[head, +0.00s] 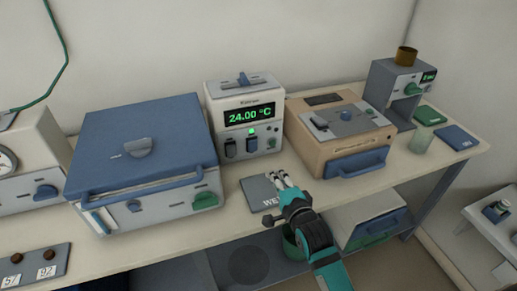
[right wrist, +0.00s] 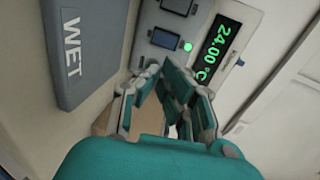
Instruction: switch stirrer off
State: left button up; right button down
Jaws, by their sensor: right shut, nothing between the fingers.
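A white control unit (head: 272,95) stands on the bench with a green 24.00 °C display (head: 249,115). Under the display are a lit green lamp (head: 251,130), a dark switch (head: 230,149) and further small controls. No label naming a stirrer is legible. My right gripper (head: 281,180) is shut and empty, in front of the unit and over the WET plate (head: 259,197). In the right wrist view its fingers (right wrist: 165,78) point toward the unit's front; the display (right wrist: 217,50) and lamp (right wrist: 188,47) show beyond them. My left gripper is out of view.
A blue-lidded box (head: 150,122) stands left of the unit and a tan box (head: 313,152) stands right of it. A dark button panel (head: 37,266) lies front left.

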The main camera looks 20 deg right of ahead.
jog(key=shift+w, duration=0.35)
send_near(256, 145)
jog(key=shift+w+a+f, duration=0.1)
jog(key=shift+w+f, duration=0.6)
jog(key=shift+w, duration=0.1)
jog(key=w+p, duration=0.1)
jog(key=w, duration=0.3)
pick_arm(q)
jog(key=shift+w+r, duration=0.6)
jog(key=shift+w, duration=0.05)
pick_arm(e)
jog(key=shift+w+a, duration=0.1)
jog(key=shift+w, duration=0.5)
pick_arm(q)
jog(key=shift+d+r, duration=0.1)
pick_arm(e)
jog(key=shift+r, duration=0.15)
jog(key=r+p, duration=0.1)
jog(key=p, duration=0.2)
jog(key=shift+w+g, duration=0.35)
jog(key=shift+g, duration=0.05)
jog(key=shift+s+f+b, duration=0.1)
jog(key=shift+f+b, duration=0.4)
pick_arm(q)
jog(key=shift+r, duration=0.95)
